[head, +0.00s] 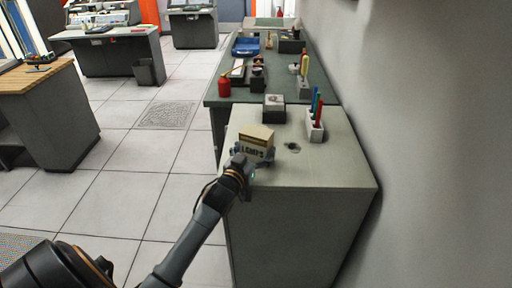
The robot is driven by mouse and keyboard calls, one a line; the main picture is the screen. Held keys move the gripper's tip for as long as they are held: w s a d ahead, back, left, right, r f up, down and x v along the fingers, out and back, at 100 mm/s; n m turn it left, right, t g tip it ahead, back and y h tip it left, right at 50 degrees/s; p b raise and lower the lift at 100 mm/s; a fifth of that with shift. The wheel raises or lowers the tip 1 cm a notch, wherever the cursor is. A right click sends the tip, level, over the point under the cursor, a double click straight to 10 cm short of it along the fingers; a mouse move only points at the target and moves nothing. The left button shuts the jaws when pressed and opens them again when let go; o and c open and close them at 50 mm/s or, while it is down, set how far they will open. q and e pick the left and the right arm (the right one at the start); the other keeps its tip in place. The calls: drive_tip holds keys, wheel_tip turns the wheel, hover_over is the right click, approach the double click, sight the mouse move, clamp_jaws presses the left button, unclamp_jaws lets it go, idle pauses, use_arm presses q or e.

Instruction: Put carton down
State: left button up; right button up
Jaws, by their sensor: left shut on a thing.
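The carton (257,139) is a small tan box with a pale top and dark lettering that looks like "LAMPS" on its front. It is at the near left part of the light grey cabinet top (325,165). My left gripper (252,158) reaches in from the lower left and is shut on the carton. The fingers are partly hidden by the wrist and the carton. I cannot tell whether the carton's base touches the cabinet top. My right gripper is not in view.
A white holder with coloured pens (315,128) stands to the right of the carton. A small dark box (274,107) is behind it. A dark round spot (292,147) lies beside it. A wall is at right.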

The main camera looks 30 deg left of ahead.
use_arm(q)
drive_tip(key=shift+s+r, duration=0.1)
drive_tip(key=shift+s, duration=0.05)
drive_tip(key=o, duration=1.1)
drive_tip(key=s+d+b, duration=0.1)
drive_tip(key=s+d, duration=0.1)
drive_tip(key=s, duration=0.9)
drive_tip(key=shift+s, duration=0.4)
